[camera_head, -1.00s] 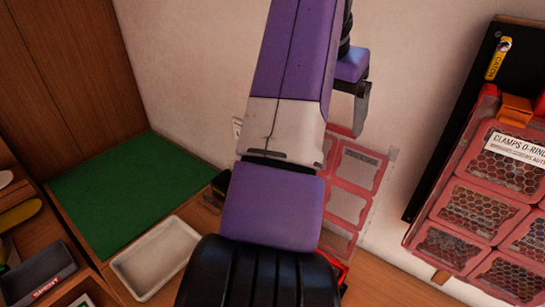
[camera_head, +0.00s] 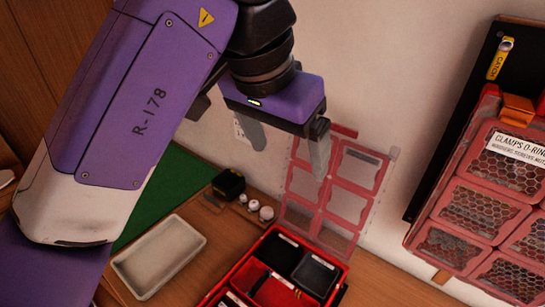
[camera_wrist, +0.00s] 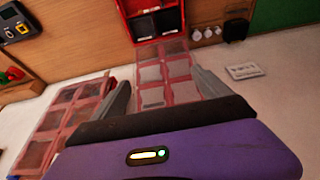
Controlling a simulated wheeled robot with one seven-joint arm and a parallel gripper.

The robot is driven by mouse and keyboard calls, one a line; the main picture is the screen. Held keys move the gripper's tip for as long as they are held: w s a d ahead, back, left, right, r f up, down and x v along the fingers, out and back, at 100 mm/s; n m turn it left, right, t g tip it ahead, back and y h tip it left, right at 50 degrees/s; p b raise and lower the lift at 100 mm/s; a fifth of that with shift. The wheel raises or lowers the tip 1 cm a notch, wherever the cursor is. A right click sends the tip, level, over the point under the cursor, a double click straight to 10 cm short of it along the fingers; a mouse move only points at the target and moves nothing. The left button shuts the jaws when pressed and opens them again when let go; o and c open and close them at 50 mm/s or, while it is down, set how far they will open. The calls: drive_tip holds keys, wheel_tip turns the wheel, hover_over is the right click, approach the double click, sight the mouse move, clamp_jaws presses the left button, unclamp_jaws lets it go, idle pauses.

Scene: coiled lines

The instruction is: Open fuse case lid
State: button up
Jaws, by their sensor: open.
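The red fuse case (camera_head: 236,277) sits on the wooden bench with its inside showing: black and red compartments. Its clear, red-framed lid (camera_head: 303,184) stands raised behind it, near the wall. In the wrist view the lid (camera_wrist: 163,75) shows between my fingers, with the case (camera_wrist: 127,22) beyond it at the top. My gripper (camera_head: 284,148) is open and empty, in front of the upper part of the lid. One finger overlaps the lid in the head view; I cannot tell whether it touches.
A white tray (camera_head: 157,258) and a green mat (camera_head: 190,182) lie left of the case. A black item (camera_head: 228,184) and small white knobs (camera_head: 265,212) are beside it. A red-framed organizer (camera_head: 478,200) is at the right, close to the wall.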

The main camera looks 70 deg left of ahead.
drive_tip(key=shift+s+d, duration=0.45)
drive_tip(key=shift+s, duration=0.25)
drive_tip(key=shift+s+d, duration=0.4)
drive_tip(key=shift+s, duration=0.25)
